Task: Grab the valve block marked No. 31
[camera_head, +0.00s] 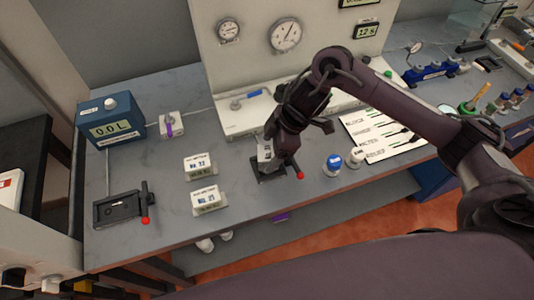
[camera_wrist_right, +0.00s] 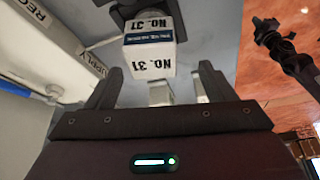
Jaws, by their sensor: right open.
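The valve block marked No. 31 (camera_wrist_right: 152,58) is a white block with dark lettering and a blue band, close ahead of my right gripper (camera_wrist_right: 158,85) in the right wrist view. That gripper's two fingers are apart, one toward each side of the block, and I see no grip on it. In the head view the right gripper (camera_head: 272,148) reaches down over a dark fixture (camera_head: 268,175) with a red-tipped lever. The pale block (camera_head: 264,152) there is partly hidden by the gripper. My left gripper is not in view.
Two similar labelled blocks, a rear one (camera_head: 198,166) and a front one (camera_head: 209,200), stand left of the fixture. A second dark fixture (camera_head: 117,209) and a blue readout box (camera_head: 110,118) are further left. A blue-topped jar (camera_head: 333,164) and a white label board (camera_head: 385,135) are to the right.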

